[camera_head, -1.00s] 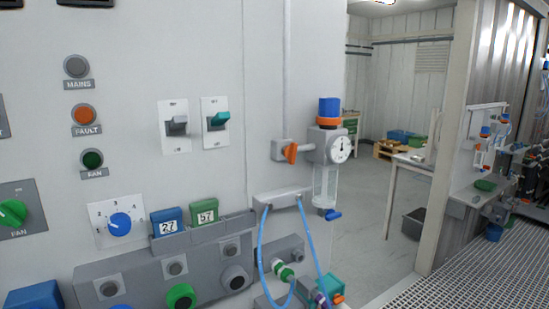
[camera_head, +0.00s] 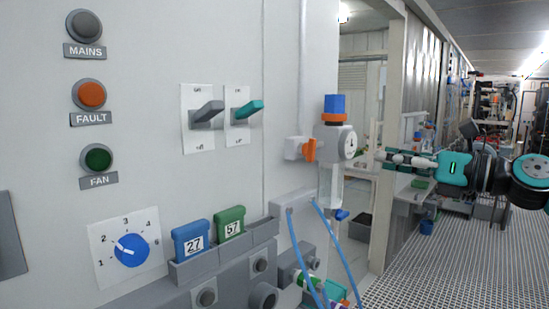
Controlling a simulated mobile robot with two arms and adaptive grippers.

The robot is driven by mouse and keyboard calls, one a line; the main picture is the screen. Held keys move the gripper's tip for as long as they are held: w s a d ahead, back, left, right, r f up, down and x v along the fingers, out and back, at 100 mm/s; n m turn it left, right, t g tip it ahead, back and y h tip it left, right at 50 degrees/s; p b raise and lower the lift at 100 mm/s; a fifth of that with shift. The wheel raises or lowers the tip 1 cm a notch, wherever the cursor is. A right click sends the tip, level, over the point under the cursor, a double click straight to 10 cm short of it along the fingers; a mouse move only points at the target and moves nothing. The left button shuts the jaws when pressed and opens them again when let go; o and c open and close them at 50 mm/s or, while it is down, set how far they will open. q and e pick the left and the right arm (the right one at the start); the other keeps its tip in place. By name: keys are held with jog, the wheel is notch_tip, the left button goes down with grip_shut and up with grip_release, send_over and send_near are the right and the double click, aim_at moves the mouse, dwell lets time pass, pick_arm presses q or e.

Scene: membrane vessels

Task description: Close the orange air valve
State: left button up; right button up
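The orange air valve (camera_head: 310,150) has a small orange handle on a grey body. It is mounted on the panel wall, just left of the pressure gauge (camera_head: 349,142) on the air unit. The handle looks roughly upright, seen at an angle. My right gripper (camera_head: 382,156) comes in from the right, to the right of the gauge and apart from the valve in the picture. It is seen side-on and small, so its opening is unclear. I see nothing held in it. My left gripper is out of view.
The air unit has a blue knob (camera_head: 334,104) on top and a clear bowl (camera_head: 330,186) below. Blue hoses (camera_head: 338,250) hang under the valve. Two lever switches (camera_head: 207,113) stick out left of it. A grated walkway (camera_head: 445,265) lies clear at right.

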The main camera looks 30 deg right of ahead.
jog(key=s, duration=0.2)
jog(key=p, duration=0.4)
send_near(315, 148)
jog(key=shift+n, duration=0.4)
jog(key=p+x, duration=0.8)
jog(key=p, duration=0.4)
jog(key=shift+w+a+r, duration=0.15)
jog(key=shift+w, duration=0.1)
jog(key=shift+w+a+p, duration=0.15)
jog(key=shift+w+p, duration=0.1)
jog(key=shift+p, duration=0.05)
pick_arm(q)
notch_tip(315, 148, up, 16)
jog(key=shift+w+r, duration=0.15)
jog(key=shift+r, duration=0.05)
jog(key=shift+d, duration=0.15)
pick_arm(e)
jog(key=shift+s, duration=0.1)
grip_shut()
